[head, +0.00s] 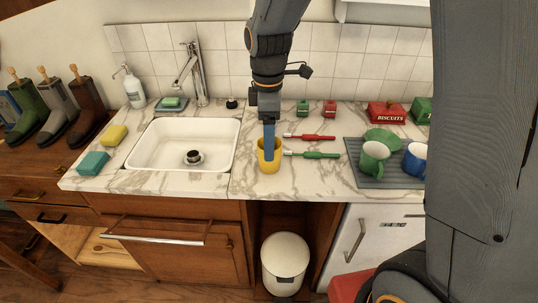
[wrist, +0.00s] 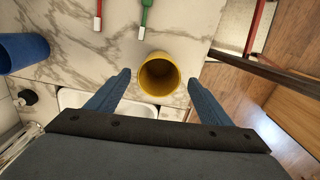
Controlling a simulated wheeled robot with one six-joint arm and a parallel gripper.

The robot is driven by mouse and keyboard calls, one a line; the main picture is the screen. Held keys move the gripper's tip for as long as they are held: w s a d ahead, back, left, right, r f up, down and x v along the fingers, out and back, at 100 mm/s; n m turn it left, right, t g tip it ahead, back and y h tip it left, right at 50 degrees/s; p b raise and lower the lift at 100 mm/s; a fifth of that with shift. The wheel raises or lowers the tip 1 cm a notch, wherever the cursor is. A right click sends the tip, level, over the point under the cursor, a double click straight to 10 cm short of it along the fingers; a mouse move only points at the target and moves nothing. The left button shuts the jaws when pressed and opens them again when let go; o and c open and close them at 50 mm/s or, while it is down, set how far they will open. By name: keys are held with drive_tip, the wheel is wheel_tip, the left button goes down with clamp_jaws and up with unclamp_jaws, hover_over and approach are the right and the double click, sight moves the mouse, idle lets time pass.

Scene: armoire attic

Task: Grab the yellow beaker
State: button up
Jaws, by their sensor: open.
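The yellow beaker (head: 268,161) stands upright on the marble counter, just right of the sink. In the head view my gripper (head: 269,142) points down right at it, and the blue finger covers part of the beaker. In the wrist view the beaker (wrist: 159,75) shows its open, empty mouth. My gripper (wrist: 157,78) is open there, with one blue finger on each side of the beaker and a gap visible on both sides. Nothing is held.
A red-handled brush (head: 312,137) and a green-handled brush (head: 316,155) lie just right of the beaker. The white sink (head: 150,150) is on the left. A grey mat (head: 365,181) with green and blue mugs is farther right. The counter's front edge is close to the beaker.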

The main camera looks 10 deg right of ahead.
sight(272, 167)
drive_tip(key=shift+w+d+f+p, duration=0.1)
drive_tip(key=shift+f+p, duration=0.25)
drive_tip(key=shift+f, duration=0.8)
drive_tip(key=shift+d+f+p, duration=0.1)
drive_tip(key=shift+f+p, duration=0.2)
drive_tip(key=shift+f, duration=0.85)
drive_tip(key=c, duration=1.1)
